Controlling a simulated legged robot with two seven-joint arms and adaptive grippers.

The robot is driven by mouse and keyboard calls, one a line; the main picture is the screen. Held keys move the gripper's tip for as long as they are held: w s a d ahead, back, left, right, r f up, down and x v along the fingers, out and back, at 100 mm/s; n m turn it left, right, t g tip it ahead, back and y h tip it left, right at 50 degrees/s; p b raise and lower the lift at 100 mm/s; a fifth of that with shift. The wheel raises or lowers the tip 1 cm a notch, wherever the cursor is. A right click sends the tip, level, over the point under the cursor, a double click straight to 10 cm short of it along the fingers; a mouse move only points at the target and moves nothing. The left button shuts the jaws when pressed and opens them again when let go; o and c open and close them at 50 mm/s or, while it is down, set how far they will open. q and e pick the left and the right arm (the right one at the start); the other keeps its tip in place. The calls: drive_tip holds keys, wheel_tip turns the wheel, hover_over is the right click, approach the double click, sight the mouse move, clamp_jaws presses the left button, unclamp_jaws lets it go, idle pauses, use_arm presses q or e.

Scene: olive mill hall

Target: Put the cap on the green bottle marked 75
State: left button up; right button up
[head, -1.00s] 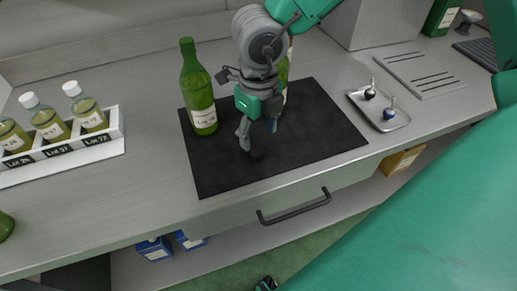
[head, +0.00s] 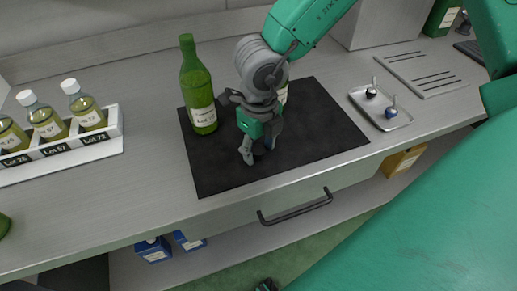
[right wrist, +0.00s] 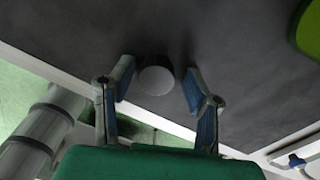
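A green bottle (head: 198,92) with a white label stands upright at the left of the black mat (head: 325,130); its lot number is not readable. My right gripper (head: 257,158) is low over the front of the mat, fingers pointing down. In the right wrist view, its open fingers (right wrist: 160,80) stand either side of a pale round cap (right wrist: 157,77), with a gap on each side. The cap is hidden in the head view.
A white rack (head: 60,158) with several small white-capped bottles stands at the left. A metal tray (head: 375,122) with two small dark-knobbed items lies right of the mat. A drawer handle (head: 295,206) projects below the counter front.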

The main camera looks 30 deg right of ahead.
sight(258, 149)
drive_tip(key=c, duration=0.4)
drive_tip(key=shift+a, duration=0.2)
drive_tip(key=shift+r, duration=0.1)
wheel_tip(258, 149, up, 10)
drive_tip(key=shift+d+f+p, duration=0.1)
drive_tip(key=shift+p, duration=1)
